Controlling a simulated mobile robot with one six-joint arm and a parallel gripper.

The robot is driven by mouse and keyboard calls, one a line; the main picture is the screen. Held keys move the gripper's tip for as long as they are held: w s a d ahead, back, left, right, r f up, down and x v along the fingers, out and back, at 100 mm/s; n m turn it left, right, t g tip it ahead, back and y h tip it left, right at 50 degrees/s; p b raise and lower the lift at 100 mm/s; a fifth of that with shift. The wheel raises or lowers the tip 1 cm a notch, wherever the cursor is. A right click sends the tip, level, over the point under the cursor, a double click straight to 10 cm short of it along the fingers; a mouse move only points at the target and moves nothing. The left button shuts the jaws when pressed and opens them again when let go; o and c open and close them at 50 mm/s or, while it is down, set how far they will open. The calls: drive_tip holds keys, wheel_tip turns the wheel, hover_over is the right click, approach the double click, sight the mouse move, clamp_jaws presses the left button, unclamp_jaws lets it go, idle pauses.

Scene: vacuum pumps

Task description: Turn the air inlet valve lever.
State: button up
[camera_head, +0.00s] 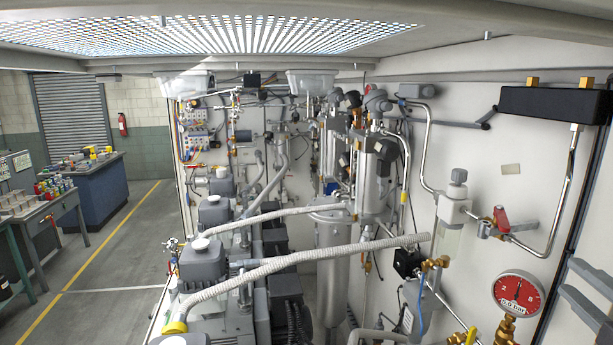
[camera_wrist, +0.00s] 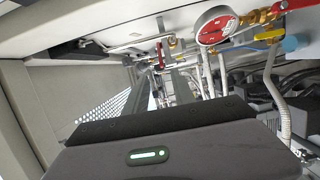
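A red valve lever (camera_head: 501,219) stands upright on a metal pipe on the right wall in the head view. A small red lever (camera_wrist: 160,55) on a pipe in the wrist view looks like the same one. A larger red handle (camera_wrist: 296,4) is cut off at the top right of the wrist view, beside brass fittings. No label shows which is the air inlet valve lever. My gripper's dark grey body (camera_wrist: 170,150), with a green light, fills the bottom of the wrist view. Its fingertips cannot be made out, and no contact with a lever shows. The head view does not show my gripper.
A red pressure gauge (camera_head: 518,292) sits below the lever; it also shows in the wrist view (camera_wrist: 215,28). A yellow lever (camera_wrist: 269,35) is near it. A ribbed grey hose (camera_head: 300,258) crosses the pumps. A black box (camera_head: 552,104) hangs above right. Open floor lies left.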

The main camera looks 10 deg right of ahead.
sight(510, 228)
drive_tip(key=a+p+x, duration=0.1)
drive_tip(key=p+x, duration=0.2)
drive_tip(key=x, duration=1.4)
clamp_jaws()
idle(0.6)
